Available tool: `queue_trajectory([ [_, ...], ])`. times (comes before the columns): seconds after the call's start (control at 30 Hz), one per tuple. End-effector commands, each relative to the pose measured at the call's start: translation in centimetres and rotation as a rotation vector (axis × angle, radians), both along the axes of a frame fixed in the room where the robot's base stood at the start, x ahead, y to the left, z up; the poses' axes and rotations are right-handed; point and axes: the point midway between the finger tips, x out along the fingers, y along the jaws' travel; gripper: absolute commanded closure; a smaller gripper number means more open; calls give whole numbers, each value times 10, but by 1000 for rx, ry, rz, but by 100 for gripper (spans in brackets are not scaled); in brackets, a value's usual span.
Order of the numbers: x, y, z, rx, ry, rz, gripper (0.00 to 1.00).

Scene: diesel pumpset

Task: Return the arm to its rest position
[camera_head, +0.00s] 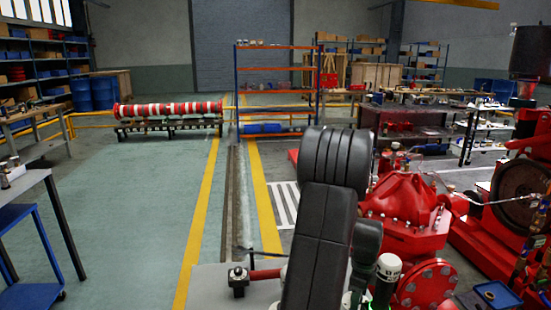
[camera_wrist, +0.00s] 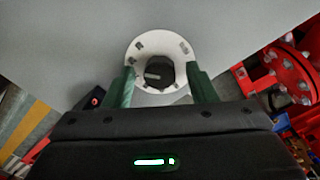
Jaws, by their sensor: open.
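My arm (camera_head: 325,215) rises in the lower middle of the head view, with its black links folded close to the camera. My gripper (camera_wrist: 161,68) shows in the wrist view with its two green fingers apart. A white flanged ring (camera_wrist: 143,47) with a dark centre shows between the fingertips, over a plain grey surface (camera_wrist: 60,35). I cannot tell whether the fingers touch the ring or what it belongs to. Nothing is clearly held.
The red pump (camera_head: 405,205) stands close to the right of my arm, with a large engine wheel (camera_head: 520,190) beyond it. A grey bench (camera_head: 25,183) and blue cart (camera_head: 30,295) are at left. The green floor (camera_head: 130,220) between is clear.

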Motion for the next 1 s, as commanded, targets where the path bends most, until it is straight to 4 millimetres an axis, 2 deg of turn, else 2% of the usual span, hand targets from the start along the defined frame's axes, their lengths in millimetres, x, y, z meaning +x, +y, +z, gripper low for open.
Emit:
queue_trajectory([
  [0.2, 0, 0, 3, 0, -1, -2, 48],
  [0.37, 1, 0, 20, -1, -3, -9, 48],
  [0.97, 1, 0, 139, -3, -5, -9, 48],
  [1.0, 0, 0, 137, 0, 0, -9, 48],
])
